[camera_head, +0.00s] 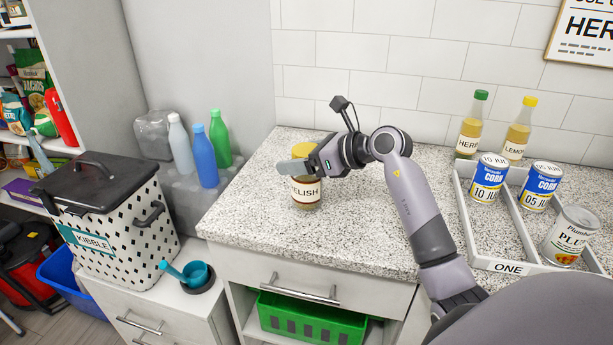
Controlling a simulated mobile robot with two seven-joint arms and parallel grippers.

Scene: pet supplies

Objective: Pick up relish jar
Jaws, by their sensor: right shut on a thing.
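The gripper's fingers hide part of the jar's upper side. My left gripper is not in view.
The speckled counter (262,205) is clear around the jar. At right, a white tray (508,267) holds several cans, with two yellow bottles (468,132) behind it. A kibble bin (110,235) and several plastic bottles (206,155) stand left of the counter.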

